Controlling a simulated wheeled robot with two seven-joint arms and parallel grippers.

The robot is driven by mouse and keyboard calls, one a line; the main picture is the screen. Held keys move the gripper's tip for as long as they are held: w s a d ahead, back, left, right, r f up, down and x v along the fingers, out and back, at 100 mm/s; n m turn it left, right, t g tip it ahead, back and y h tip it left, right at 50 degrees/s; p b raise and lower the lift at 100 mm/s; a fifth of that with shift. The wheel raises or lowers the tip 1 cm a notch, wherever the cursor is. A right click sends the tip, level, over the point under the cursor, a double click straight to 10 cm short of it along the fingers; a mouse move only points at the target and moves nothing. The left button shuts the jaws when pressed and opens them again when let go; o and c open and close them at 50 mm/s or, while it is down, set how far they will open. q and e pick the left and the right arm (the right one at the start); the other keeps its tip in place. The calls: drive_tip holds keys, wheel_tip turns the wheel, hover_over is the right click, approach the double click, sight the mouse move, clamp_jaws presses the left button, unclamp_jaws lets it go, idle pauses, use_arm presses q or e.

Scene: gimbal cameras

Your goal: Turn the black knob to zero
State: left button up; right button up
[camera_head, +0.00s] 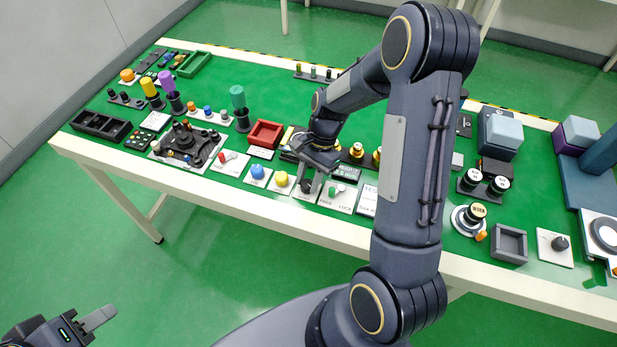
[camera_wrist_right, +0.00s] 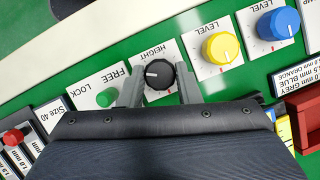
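The black knob (camera_wrist_right: 159,74) sits on a white plate (camera_wrist_right: 143,55) labelled HEIGHT, upside down in the right wrist view. A pale pointer mark on the knob faces left there. My right gripper (camera_wrist_right: 160,88) has one finger on each side of the knob, with narrow gaps that look clear; I cannot tell whether either finger touches. In the head view the knob (camera_head: 308,186) is partly hidden below my right gripper (camera_head: 310,178). Any zero mark on its plate is not readable. My left gripper (camera_head: 98,318) is low at the left, off the table, its opening unclear.
A yellow knob (camera_wrist_right: 220,48) and a blue knob (camera_wrist_right: 278,23) stand on plates to one side. A green knob (camera_wrist_right: 106,97) on a FREE/LOCK plate is on the other. A red bin (camera_head: 265,134) lies behind. Another black knob (camera_head: 560,243) is at far right.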

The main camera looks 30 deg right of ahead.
drive_tip(key=shift+c, duration=1)
drive_tip(key=shift+n, duration=0.3)
drive_tip(key=n, duration=0.2)
drive_tip(key=n+g+h, duration=0.1)
drive_tip(key=n, duration=0.1)
drive_tip(key=shift+w+a+n+g+p, duration=0.1)
drive_tip(key=shift+w+n+g+p, duration=0.05)
drive_tip(key=shift+n+g+p, duration=0.2)
drive_tip(key=n+h, duration=0.1)
drive_tip(key=n, duration=0.2)
drive_tip(key=n+g+h, duration=0.1)
drive_tip(key=n, duration=0.2)
drive_tip(key=shift+w+a, duration=0.1)
drive_tip(key=shift+a, duration=0.1)
drive_tip(key=n+h, duration=0.1)
drive_tip(key=n, duration=0.2)
drive_tip(key=n+h, duration=0.1)
drive_tip(key=n, duration=0.2)
drive_tip(key=shift+a+n+h+b, duration=0.15)
drive_tip(key=shift+n+h+b, duration=0.1)
drive_tip(key=shift+h+b, duration=0.1)
drive_tip(key=n+h, duration=0.1)
drive_tip(key=n, duration=0.2)
drive_tip(key=n+t, duration=0.1)
drive_tip(key=n, duration=0.2)
drive_tip(key=shift+a+t+h+b, duration=0.1)
drive_tip(key=shift+t+h+b, duration=0.15)
drive_tip(key=shift+h+b, duration=0.1)
drive_tip(key=o, duration=1)
